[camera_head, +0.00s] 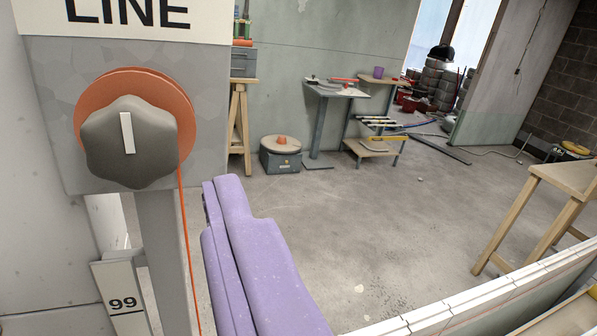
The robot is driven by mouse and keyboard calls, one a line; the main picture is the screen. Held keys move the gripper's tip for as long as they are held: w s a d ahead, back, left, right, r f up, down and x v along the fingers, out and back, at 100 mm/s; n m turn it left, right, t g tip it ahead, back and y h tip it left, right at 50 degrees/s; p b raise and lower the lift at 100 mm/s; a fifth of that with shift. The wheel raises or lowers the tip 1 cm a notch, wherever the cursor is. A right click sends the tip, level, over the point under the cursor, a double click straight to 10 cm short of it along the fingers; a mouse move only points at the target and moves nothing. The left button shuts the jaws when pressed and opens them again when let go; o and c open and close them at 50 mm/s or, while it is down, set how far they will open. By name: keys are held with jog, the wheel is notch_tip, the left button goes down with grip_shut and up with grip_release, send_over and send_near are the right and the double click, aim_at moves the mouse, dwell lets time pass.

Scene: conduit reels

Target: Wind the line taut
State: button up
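An orange reel (187,106) is mounted on a grey panel (55,150) under a white sign (200,20) that reads "LINE". A dark grey lobed knob (95,150) with a white upright bar mark (127,133) sits on the reel's front. The orange line (185,245) leaves the reel's right side and runs down, nearly straight, out of the picture. My purple gripper (217,183) is right of and below the knob, apart from it. Its two fingers lie side by side with no visible gap and nothing seen between them. The line's lower end is hidden.
A grey post (165,235) stands under the panel, with a white plate (121,290) marked "99" beside it. A white-topped low wall (470,300) crosses the lower right, near a wooden table (570,178). A grey box (281,160) stands behind. The concrete floor between is mostly clear.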

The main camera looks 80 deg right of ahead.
aim_at(134, 159)
jog(key=b+x, duration=0.1)
jog(key=x, duration=0.6)
jog(key=shift+d, duration=0.35)
jog(key=shift+s, duration=0.1)
jog(key=c, duration=1.1)
jog(key=shift+o, duration=0.2)
jog(key=shift+f, duration=0.1)
